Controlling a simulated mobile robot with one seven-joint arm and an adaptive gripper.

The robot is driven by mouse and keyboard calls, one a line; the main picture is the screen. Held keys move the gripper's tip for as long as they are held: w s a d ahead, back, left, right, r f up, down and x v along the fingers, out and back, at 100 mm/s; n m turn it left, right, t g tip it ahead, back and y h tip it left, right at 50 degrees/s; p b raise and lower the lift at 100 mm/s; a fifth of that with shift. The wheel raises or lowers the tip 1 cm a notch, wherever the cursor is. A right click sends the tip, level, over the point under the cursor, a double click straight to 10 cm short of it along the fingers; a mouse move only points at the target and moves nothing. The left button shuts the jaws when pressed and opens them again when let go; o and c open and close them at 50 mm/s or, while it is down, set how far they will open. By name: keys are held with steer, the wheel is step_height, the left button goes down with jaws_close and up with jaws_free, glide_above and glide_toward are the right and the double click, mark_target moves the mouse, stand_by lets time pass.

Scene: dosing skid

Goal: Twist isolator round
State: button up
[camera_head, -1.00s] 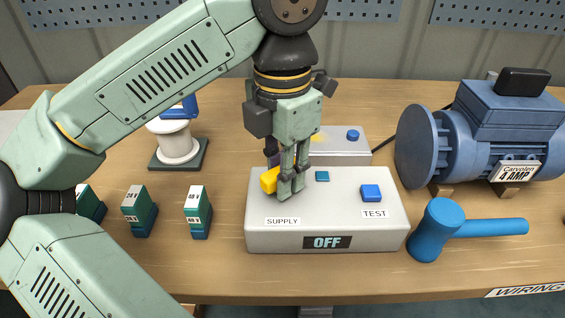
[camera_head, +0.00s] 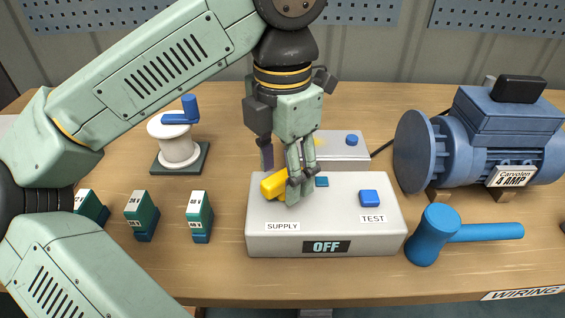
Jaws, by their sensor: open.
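The isolator is a yellow handle (camera_head: 272,185) on top of a light grey supply box (camera_head: 340,238), above its SUPPLY label. A display on the box front reads OFF. My gripper (camera_head: 284,186) points down over the box at the handle. Its jaws are open, with one finger in front of the handle's right end and a dark finger behind it. Part of the handle is hidden by the near finger. I cannot tell whether a finger touches it.
A blue TEST button (camera_head: 370,198) sits on the box's right. Behind is a second grey box (camera_head: 345,150). A spool (camera_head: 178,145) and several green blocks (camera_head: 200,213) stand left.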

steer(key=shift+r+p, duration=1.7)
steer(key=shift+r, duration=1)
